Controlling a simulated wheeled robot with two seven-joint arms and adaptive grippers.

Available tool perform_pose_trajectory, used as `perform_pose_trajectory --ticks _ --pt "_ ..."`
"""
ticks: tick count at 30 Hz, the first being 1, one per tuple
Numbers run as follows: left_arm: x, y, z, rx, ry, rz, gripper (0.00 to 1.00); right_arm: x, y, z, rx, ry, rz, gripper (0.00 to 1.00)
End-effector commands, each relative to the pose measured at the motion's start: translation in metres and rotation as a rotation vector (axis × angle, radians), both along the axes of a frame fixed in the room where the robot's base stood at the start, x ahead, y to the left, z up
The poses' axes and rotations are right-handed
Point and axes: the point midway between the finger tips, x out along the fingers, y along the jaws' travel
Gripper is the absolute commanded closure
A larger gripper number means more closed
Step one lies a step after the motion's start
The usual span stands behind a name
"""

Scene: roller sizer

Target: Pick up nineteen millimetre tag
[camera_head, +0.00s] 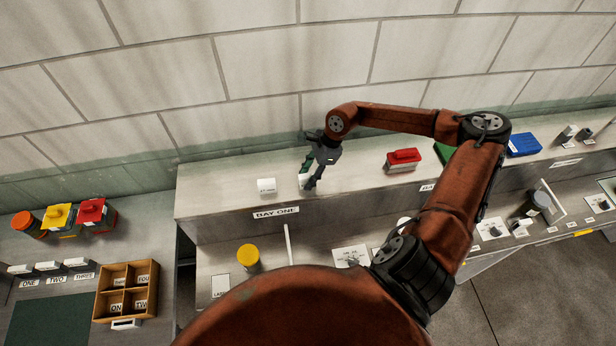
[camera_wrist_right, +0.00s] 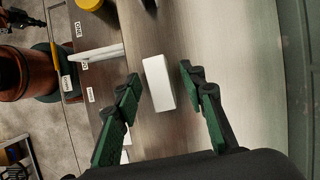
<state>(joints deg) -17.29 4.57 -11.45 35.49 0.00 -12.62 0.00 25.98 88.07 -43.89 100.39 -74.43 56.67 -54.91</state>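In the right wrist view, a plain white block (camera_wrist_right: 158,82) lies between and just beyond the open fingertips of my right gripper (camera_wrist_right: 160,76), with gaps on both sides. The right gripper is open and empty, low over the ledge. My left gripper is not in view.
A red block (camera_head: 403,158) and a blue box (camera_head: 523,144) sit further right on the ledge (camera_head: 350,185). A yellow cylinder (camera_head: 248,257) stands on the lower bench. A wooden sorting tray (camera_head: 127,291) is at lower left. The wall rises close behind the ledge.

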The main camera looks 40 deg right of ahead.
Motion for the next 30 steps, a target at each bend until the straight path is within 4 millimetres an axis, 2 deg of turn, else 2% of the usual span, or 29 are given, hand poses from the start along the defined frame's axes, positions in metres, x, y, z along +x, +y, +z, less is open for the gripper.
perform_pose_trajectory --ticks 8,24,30 --pt "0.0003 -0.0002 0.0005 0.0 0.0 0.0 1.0 0.0007 0.0013 -0.004 0.0 0.0 0.0 0.62" --pt "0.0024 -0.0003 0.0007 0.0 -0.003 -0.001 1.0 0.0006 0.001 -0.0035 0.0 0.0 -0.001 0.99" --pt "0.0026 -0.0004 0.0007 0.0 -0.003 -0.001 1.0 0.0007 0.0011 -0.0033 0.001 -0.001 -0.001 1.0"
